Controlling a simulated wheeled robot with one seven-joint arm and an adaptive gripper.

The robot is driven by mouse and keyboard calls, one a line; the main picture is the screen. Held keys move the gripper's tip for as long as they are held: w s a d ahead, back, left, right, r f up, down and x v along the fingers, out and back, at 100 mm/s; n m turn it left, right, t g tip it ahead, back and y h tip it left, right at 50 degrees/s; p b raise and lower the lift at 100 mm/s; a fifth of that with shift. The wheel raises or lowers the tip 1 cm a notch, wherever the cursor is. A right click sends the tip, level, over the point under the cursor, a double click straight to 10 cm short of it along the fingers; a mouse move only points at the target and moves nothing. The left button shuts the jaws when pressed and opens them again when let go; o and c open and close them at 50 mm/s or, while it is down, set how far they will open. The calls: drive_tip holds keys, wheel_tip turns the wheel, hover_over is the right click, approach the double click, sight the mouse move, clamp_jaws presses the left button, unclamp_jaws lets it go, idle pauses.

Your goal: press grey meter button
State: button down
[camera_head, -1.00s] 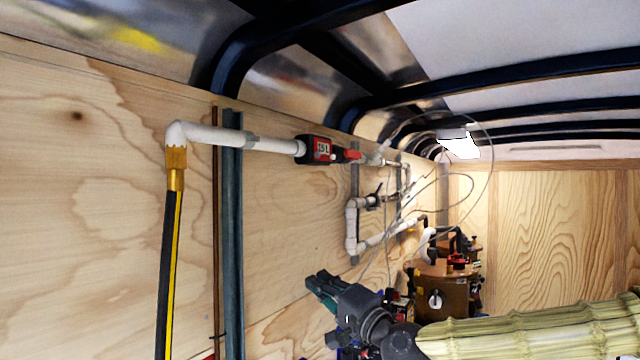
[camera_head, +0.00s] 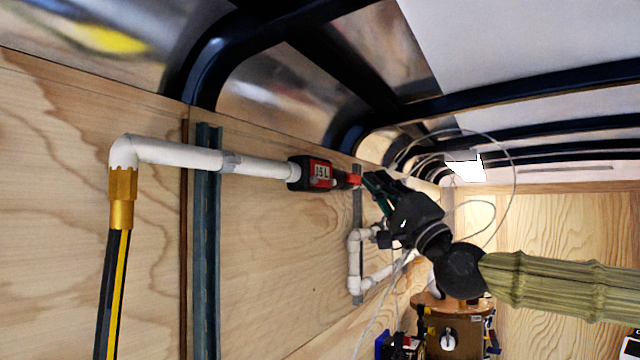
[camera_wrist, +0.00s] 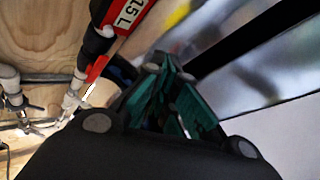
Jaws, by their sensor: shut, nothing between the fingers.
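The meter (camera_head: 318,174) is a black and red inline unit on the white pipe along the wooden wall, with a label that seems to read "15 L". It also shows at the top of the wrist view (camera_wrist: 122,15). A small round grey button (camera_wrist: 108,31) shows beside the label in the wrist view; in the head view it is too small to make out clearly. My gripper (camera_head: 372,182), with teal fingers, is shut and empty, just right of the meter by the red valve handle (camera_head: 354,180). In the wrist view my gripper (camera_wrist: 175,95) points up, with the meter to its upper left.
White pipe (camera_head: 180,153) runs left to a brass fitting (camera_head: 122,195) and a black and yellow hose. White pipes and a grey strut (camera_head: 357,240) lie below my gripper. Thin cables (camera_head: 512,175) loop behind the arm. The dark ceiling ribs are close above.

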sight(314, 180)
drive_tip(key=shift+s+a+r+y, duration=0.1)
drive_tip(key=shift+s+r+y, duration=0.05)
drive_tip(key=shift+r+y, duration=0.15)
drive_tip(key=w+a+p, duration=0.2)
drive_tip(key=w+a, duration=0.2)
drive_tip(key=a, duration=0.3)
drive_tip(key=shift+w, duration=0.2)
idle(0.4)
drive_tip(key=shift+a+f+b, duration=0.1)
drive_tip(key=shift+a+b, duration=0.2)
idle(1.2)
drive_tip(key=shift+w+a, duration=0.2)
drive_tip(key=shift+a, duration=0.1)
